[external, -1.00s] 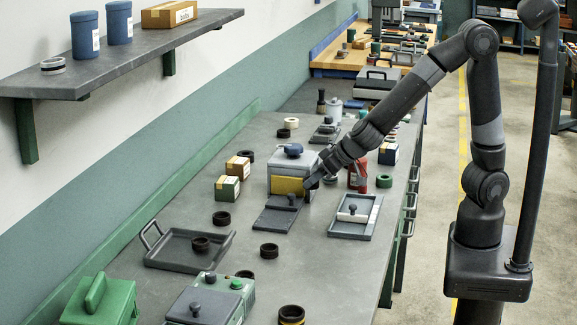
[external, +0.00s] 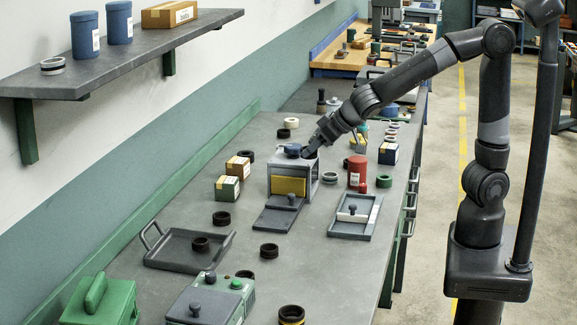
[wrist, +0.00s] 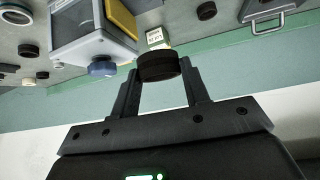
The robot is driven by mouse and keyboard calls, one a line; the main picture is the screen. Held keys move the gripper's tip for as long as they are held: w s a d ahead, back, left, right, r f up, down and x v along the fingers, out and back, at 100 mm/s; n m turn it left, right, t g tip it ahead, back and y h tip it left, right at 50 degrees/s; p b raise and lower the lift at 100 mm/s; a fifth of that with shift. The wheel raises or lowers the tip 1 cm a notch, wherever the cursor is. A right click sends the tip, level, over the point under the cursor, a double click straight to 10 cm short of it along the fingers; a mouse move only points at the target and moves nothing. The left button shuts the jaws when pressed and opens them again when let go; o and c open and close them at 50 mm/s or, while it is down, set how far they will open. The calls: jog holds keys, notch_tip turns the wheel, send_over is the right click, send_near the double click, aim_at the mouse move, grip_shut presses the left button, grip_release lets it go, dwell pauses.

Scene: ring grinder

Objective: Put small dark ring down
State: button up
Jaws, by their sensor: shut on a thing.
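My gripper (wrist: 160,78) is shut on the small dark ring (wrist: 158,66), which sits between its fingertips in the wrist view. In the external view my gripper (external: 308,152) is raised beside the upper right of a grey box-shaped machine (external: 311,183); the ring cannot be made out there. The machine has a blue knob (external: 292,150) on top and a yellow panel (external: 288,186) in front. In the wrist view the machine (wrist: 85,40) and its blue knob (wrist: 102,67) are left of the held ring. The ring appears clear of the bench.
Other dark rings stand on the bench (external: 330,275), one (external: 221,218) left of the machine and one (external: 269,250) in front. A tray (external: 170,260) holds another. Small boxes (external: 227,187) stand left, a red container (external: 357,172) right. The front bench has bare patches.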

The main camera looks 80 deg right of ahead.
jog(key=w+a+n+y, duration=0.1)
jog(key=w+a+n, duration=0.1)
jog(key=w+a, duration=0.55)
jog(key=n+y, duration=0.2)
send_over(177, 258)
jog(key=s, duration=0.3)
jog(key=f, duration=1.3)
jog(key=shift+d+f, duration=0.1)
jog(key=shift+d, duration=0.3)
notch_tip(177, 258, down, 3)
jog(key=shift+s+a+f, duration=0.1)
jog(key=shift+a+f, duration=0.05)
jog(key=shift+f, duration=0.4)
jog(key=shift+f, duration=0.15)
jog(key=o, duration=1.1)
